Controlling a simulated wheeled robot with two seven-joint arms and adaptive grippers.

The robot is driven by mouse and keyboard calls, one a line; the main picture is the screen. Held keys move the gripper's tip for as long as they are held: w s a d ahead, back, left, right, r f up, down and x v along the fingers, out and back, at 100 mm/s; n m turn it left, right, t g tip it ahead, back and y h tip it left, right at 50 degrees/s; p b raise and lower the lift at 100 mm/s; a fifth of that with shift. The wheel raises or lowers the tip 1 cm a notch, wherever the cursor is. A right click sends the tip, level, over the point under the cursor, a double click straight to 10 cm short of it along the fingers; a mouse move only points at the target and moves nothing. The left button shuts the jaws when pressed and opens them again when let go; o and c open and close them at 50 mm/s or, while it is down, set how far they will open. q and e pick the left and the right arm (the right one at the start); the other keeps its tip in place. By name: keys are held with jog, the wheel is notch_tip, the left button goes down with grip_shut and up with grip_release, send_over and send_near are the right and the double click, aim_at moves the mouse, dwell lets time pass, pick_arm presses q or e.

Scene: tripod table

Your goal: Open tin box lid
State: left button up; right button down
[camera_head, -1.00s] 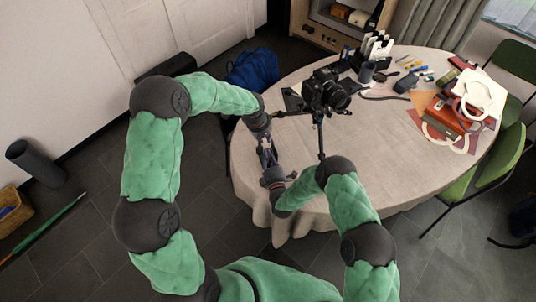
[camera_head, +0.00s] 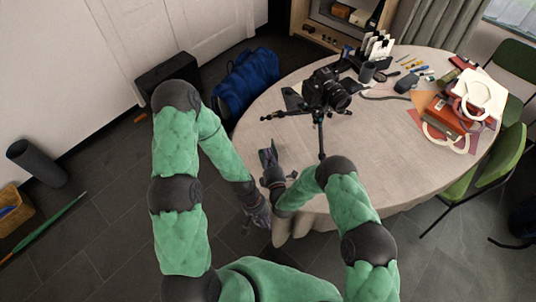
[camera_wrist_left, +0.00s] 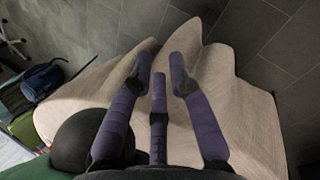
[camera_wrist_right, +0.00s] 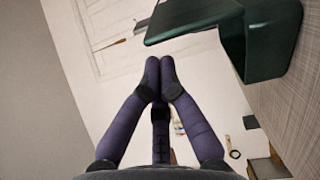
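In the right wrist view a dark green angular object (camera_wrist_right: 262,40) stands close by at the upper right. It has a flat panel jutting from it toward the fingers; it may be the tin box with its lid raised, but I cannot be sure. No tin box can be made out clearly in the head view. My right gripper (camera_head: 267,157) is low over the near left part of the table; its fingertips meet (camera_wrist_right: 160,80), with nothing seen between them. My left gripper (camera_head: 258,214) is off the table's near left edge, open and empty, its fingertips apart (camera_wrist_left: 159,72).
The round cloth-covered table (camera_head: 390,150) carries a camera on a small tripod (camera_head: 326,92) just beyond my right gripper. Red books and white rings (camera_head: 450,110) lie at the right. A blue bag (camera_head: 245,85) is on the floor. The table's right front is clear.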

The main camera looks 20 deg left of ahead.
jog(key=shift+w+d, duration=0.1)
jog(key=shift+w+d+r+m+b, duration=0.15)
jog(key=shift+w+d+m+b, duration=0.15)
jog(key=shift+m+b, duration=0.6)
pick_arm(q)
jog(key=s+d+f+m+t, duration=0.2)
jog(key=s+d, duration=0.1)
jog(key=shift+s+f+m, duration=0.2)
jog(key=shift+f+m, duration=0.1)
jog(key=shift+f, duration=0.05)
pick_arm(e)
jog(key=shift+s+r, duration=0.1)
dwell(0.4)
jog(key=v, duration=1.2)
